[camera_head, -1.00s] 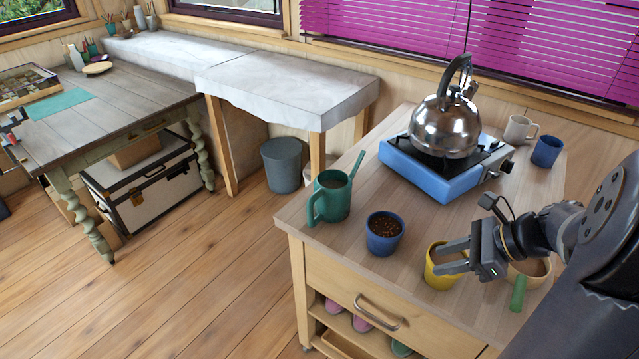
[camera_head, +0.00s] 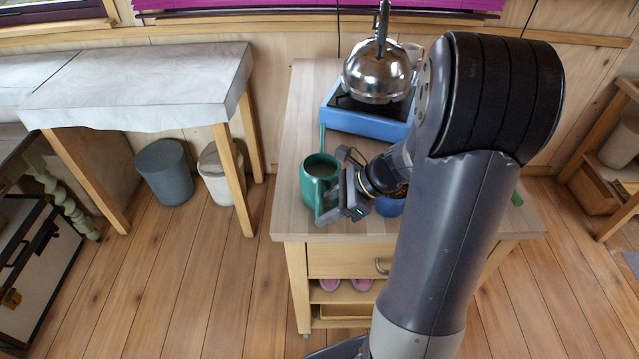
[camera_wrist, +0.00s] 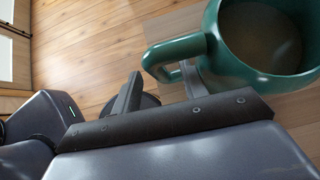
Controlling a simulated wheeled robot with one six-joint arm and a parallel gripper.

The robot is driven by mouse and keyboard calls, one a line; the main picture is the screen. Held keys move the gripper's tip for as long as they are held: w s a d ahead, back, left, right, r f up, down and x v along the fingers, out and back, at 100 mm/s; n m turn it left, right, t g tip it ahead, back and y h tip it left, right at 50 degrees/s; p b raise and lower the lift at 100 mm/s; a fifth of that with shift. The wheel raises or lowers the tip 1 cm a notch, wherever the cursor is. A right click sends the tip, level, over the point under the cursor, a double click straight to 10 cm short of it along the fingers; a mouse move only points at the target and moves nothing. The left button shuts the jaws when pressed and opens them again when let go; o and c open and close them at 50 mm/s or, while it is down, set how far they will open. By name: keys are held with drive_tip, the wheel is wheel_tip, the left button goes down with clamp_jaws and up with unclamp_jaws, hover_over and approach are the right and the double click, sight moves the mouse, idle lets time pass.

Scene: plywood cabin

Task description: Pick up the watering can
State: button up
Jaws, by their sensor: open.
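The green watering can (camera_head: 316,168) stands upright on the wooden cart top, near its left front edge. Its long spout points to the back; its handle faces the front. My gripper (camera_head: 331,186) is open at the can's front right side. In the wrist view, the can's open top (camera_wrist: 262,38) fills the upper right, with dark contents inside. The can's handle (camera_wrist: 172,52) lies close to the open fingers of my gripper (camera_wrist: 160,74). The right finger is partly hidden behind the handle and seems to be in its loop. I cannot tell whether they touch.
A steel kettle (camera_head: 378,72) stands on a blue stove (camera_head: 368,122) behind the can. A blue pot (camera_head: 390,207) is mostly hidden by my wrist. The cart's left edge is close to the can, with open floor (camera_head: 240,270) beyond.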

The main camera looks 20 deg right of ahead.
drive_tip(key=shift+x, duration=1.25)
drive_tip(key=shift+d, duration=0.1)
drive_tip(key=shift+c, duration=0.5)
clamp_jaws()
drive_tip(key=shift+r, duration=0.1)
